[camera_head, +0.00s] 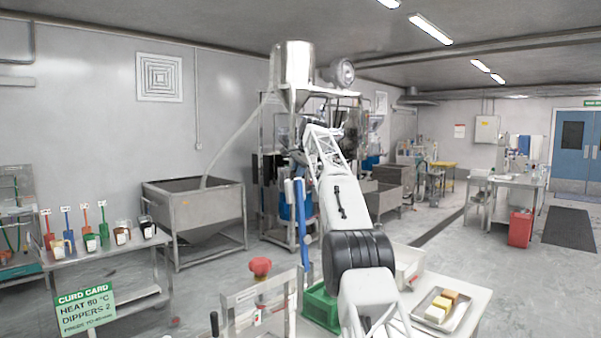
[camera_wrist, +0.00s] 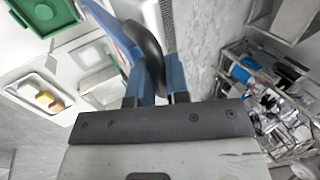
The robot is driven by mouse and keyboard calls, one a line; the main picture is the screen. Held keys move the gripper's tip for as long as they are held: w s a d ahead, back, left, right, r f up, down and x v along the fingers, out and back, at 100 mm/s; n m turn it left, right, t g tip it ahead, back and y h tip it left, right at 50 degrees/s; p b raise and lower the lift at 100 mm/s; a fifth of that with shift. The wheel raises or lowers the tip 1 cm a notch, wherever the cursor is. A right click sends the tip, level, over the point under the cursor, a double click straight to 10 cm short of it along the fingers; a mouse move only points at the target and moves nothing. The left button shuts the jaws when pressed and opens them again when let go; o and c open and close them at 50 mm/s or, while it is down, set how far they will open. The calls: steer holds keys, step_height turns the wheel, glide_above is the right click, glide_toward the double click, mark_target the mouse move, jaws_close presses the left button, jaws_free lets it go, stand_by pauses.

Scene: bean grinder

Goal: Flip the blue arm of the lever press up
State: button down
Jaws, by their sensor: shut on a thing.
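The blue arm (camera_head: 301,215) of the lever press stands nearly upright in the head view, just left of my white arm. In the wrist view the blue arm (camera_wrist: 112,28) runs in from the top left to a dark rounded end piece (camera_wrist: 150,42). My gripper (camera_wrist: 154,66) has its two blue fingers on either side of that dark piece and is shut on it. In the head view my gripper is not clearly made out against the machinery behind. The foot of the lever press is partly hidden by my arm.
A green crate (camera_head: 320,308) lies near the blue arm's lower end. A tray (camera_head: 442,310) with yellow and brown blocks sits on the right. A steel hopper (camera_head: 294,75) stands behind.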

steer(key=shift+w+a, duration=0.15)
steer(key=shift+a, duration=0.3)
stand_by(0.4)
steer(key=c, duration=1.1)
jaws_free()
steer(key=shift+f, duration=0.1)
steer(key=shift+c, duration=0.2)
steer(key=shift+s+d+r, duration=0.2)
steer(key=shift+s+r, duration=0.05)
steer(key=shift+r, duration=0.35)
steer(key=shift+d, duration=0.15)
steer(key=shift+s+d+r, duration=0.15)
steer(key=shift+s+d, duration=0.15)
steer(key=shift+d, duration=0.05)
